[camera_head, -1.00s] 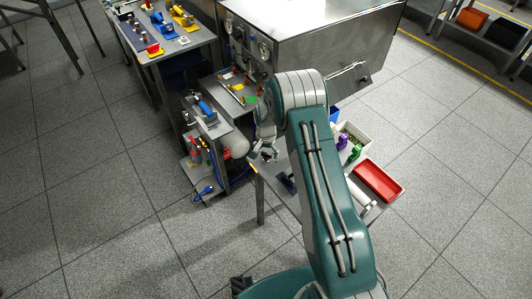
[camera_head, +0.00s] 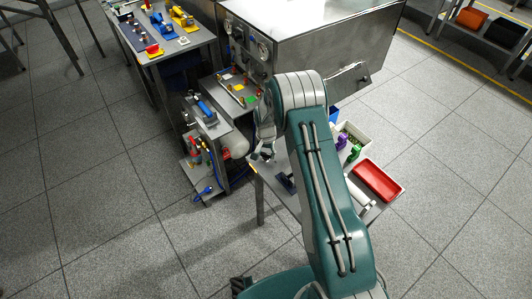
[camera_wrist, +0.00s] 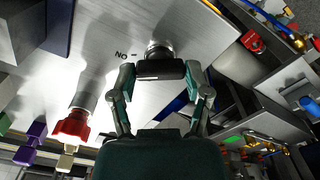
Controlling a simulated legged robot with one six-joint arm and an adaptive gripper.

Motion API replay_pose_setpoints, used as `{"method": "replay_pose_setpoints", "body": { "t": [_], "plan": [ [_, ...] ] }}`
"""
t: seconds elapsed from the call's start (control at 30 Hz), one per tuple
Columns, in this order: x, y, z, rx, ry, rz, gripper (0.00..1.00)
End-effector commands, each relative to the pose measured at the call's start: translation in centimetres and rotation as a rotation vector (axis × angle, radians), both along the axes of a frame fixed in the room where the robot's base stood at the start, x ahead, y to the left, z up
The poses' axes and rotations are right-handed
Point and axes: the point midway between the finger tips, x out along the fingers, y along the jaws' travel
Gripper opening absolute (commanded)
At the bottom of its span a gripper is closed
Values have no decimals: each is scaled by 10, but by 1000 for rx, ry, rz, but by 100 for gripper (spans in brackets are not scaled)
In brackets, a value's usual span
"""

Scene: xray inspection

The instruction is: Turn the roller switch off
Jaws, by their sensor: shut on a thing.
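The roller switch (camera_wrist: 160,70) shows in the wrist view as a dark knob with a light line, in front of a round metal base on a brushed metal panel (camera_wrist: 105,25). The lettering "ON" is printed upside down left of it. My gripper (camera_wrist: 161,74) has a finger on each side of the knob and is shut on it. In the head view my gripper (camera_head: 263,152) is small, beside the bench under my arm, and the switch cannot be made out there.
A red fitting (camera_wrist: 72,127) on a metal cylinder is to the left in the wrist view. The head view shows a large metal cabinet (camera_head: 310,35), a red tray (camera_head: 378,181) at right, a shelf with a blue-handled tool (camera_head: 207,110), and open floor at front left.

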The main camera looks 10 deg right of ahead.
Motion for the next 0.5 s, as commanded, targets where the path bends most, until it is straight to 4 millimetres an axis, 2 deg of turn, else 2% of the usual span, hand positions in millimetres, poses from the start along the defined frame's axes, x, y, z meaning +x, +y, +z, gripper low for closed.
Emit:
{"method": "replay_pose_setpoints", "body": {
  "t": [0.5],
  "plan": [
    [-1, 1, -3, 1, 2, 417, 15]
  ]
}}
